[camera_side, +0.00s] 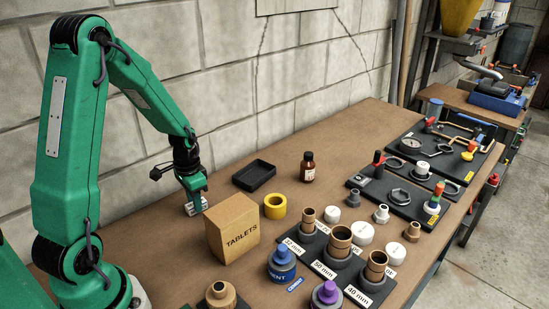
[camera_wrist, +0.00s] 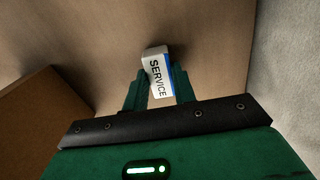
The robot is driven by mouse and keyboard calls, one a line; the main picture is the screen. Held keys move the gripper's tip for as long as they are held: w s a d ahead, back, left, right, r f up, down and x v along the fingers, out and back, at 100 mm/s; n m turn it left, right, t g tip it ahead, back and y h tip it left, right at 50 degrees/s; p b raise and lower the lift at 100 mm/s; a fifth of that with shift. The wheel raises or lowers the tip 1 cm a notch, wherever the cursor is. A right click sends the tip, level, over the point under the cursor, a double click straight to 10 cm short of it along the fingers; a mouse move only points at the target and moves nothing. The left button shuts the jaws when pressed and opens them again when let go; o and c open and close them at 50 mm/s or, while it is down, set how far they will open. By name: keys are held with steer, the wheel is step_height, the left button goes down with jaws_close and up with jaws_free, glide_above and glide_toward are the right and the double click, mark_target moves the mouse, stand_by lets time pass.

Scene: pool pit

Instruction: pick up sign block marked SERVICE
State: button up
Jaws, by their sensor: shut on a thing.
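The sign block marked SERVICE (camera_wrist: 157,73) is white with a blue edge and black lettering. In the wrist view it sits between the two green fingers of my gripper (camera_wrist: 159,88), which is shut on it. In the side view my gripper (camera_side: 194,204) is low over the table behind the TABLETS box, with a small pale part of the block (camera_side: 189,209) showing at the fingertips. I cannot tell whether the block touches the table.
The brown TABLETS box (camera_side: 233,228) stands close to the right of my gripper. Pipe fittings crowd the front right. The block wall is behind.

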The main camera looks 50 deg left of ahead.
steer(key=shift+r, duration=0.15)
step_height(320, 180, up, 10)
stand_by(0.7)
stand_by(0.6)
